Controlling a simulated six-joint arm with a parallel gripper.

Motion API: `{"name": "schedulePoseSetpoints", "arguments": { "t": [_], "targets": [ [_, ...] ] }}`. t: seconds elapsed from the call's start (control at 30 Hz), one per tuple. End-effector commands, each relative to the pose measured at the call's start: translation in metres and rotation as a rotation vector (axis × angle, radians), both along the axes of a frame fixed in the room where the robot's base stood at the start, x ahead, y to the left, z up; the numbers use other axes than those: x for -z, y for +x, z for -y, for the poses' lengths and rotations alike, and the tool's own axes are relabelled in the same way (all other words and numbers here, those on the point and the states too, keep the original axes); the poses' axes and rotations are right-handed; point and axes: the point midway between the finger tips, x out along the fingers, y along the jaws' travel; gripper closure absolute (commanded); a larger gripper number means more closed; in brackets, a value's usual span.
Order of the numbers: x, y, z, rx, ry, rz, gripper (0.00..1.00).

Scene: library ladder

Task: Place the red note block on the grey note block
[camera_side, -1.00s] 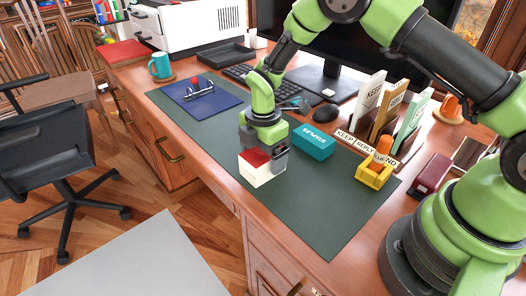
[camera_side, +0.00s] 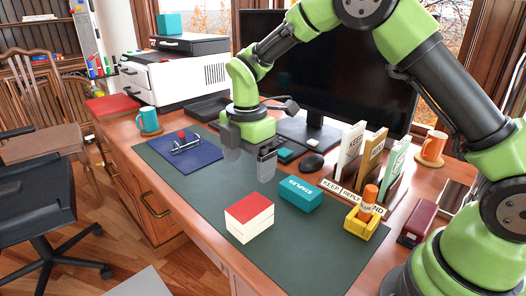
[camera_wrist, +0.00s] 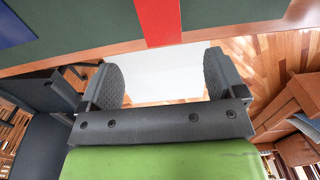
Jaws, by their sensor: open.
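The red note block (camera_side: 250,208) has a red top and pale sides. It sits on another pale-sided block (camera_side: 238,233) of much the same footprint, on the green desk mat. The lower block's top is covered, so I cannot see its colour. My gripper (camera_side: 249,164) is open and empty, above and behind the stack and apart from it. In the wrist view, a red strip (camera_wrist: 158,22) shows beyond my open fingers (camera_wrist: 162,82), probably the red block's top. A pale surface shows between the fingers; I cannot tell what it is.
A teal staples box (camera_side: 300,194) lies right of the stack. A yellow holder (camera_side: 366,224) with a glue stick, a card rack (camera_side: 372,188) and a maroon stapler (camera_side: 421,226) stand further right. A blue folder (camera_side: 190,155) lies left. The mat's front is clear.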

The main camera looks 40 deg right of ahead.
Motion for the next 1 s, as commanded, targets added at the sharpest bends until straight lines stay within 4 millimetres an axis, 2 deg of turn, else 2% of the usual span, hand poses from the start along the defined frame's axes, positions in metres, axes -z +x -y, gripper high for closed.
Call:
{"name": "schedulePoseSetpoints", "arguments": {
  "t": [0.17,0.23,0.37,0.5,0.7,0.83,1.0],
  "targets": [
    [-0.004,0.0,0.0,0.007,0.001,0.003,0.11],
    [-0.012,-0.003,0.001,0.043,0.007,0.016,0.11],
    [-0.048,-0.017,0.005,0.229,0.042,0.074,0.11],
    [-0.099,-0.051,0.013,0.559,0.123,0.159,0.11],
    [-0.149,-0.115,0.022,1.051,0.296,0.249,0.11],
    [-0.163,-0.159,0.025,1.354,0.435,0.277,0.11],
    [-0.163,-0.202,0.027,1.663,0.604,0.274,0.11]
  ]
}}
